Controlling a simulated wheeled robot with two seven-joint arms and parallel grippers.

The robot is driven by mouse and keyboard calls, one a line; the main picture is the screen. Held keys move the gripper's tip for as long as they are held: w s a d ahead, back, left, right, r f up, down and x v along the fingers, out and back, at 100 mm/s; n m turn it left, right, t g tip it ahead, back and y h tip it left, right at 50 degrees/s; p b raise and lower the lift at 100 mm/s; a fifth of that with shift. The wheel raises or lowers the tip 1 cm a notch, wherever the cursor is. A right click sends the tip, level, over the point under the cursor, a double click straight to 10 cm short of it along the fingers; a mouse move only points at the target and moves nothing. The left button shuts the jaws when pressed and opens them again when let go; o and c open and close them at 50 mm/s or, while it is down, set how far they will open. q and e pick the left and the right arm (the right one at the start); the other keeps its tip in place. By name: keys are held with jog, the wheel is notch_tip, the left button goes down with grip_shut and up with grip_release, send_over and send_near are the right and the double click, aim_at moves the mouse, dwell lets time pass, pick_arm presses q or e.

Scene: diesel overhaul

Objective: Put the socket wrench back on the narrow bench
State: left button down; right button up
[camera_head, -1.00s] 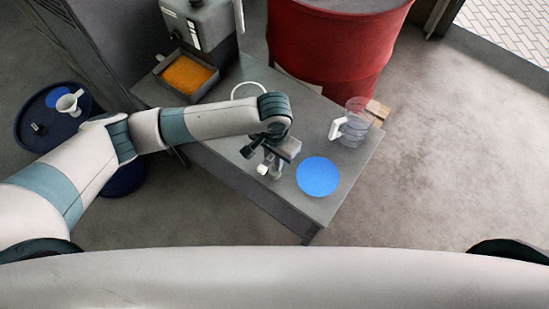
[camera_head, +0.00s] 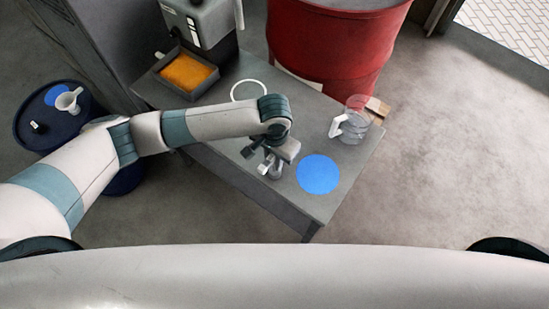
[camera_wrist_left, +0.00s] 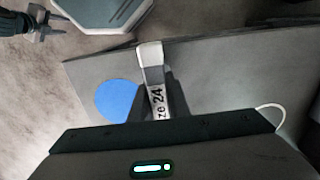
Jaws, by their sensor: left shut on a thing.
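The socket wrench (camera_wrist_left: 151,60) is a silver piece with a label ending in "ze 24". My left gripper (camera_head: 267,163) is shut on it, and it shows between the dark fingers (camera_wrist_left: 156,98) in the left wrist view. In the head view the wrench and fingers are small and partly under my wrist. They are over the grey bench (camera_head: 225,155), left of a flat blue disc (camera_head: 318,174). I cannot tell whether the wrench touches the top. My right gripper (camera_wrist_left: 40,26) shows small at the upper left of the wrist view; its opening is unclear.
A clear jug (camera_head: 353,127) stands at the bench's right end. A white ring (camera_head: 249,83) and an orange-filled tray (camera_head: 187,73) lie farther back. A red drum (camera_head: 335,50) stands behind. A dark blue drum (camera_head: 40,140) with a funnel (camera_head: 68,101) is at left.

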pick_arm(q)
jog(key=shift+f, duration=0.25)
pick_arm(e)
jog(key=shift+d, duration=0.1)
pick_arm(q)
jog(key=c, duration=1)
grip_release()
jog(key=shift+c, duration=0.2)
pick_arm(e)
jog(key=shift+d, duration=0.15)
pick_arm(q)
notch_tip(320, 180, up, 4)
jog(key=p, duration=0.3)
jog(key=shift+f+p, duration=0.25)
jog(key=shift+p, duration=0.15)
notch_tip(320, 180, up, 3)
jog(key=p, duration=0.3)
jog(key=shift+r+p, duration=0.35)
jog(key=shift+r, duration=0.9)
pick_arm(e)
notch_tip(320, 180, up, 7)
jog(key=shift+r, duration=0.2)
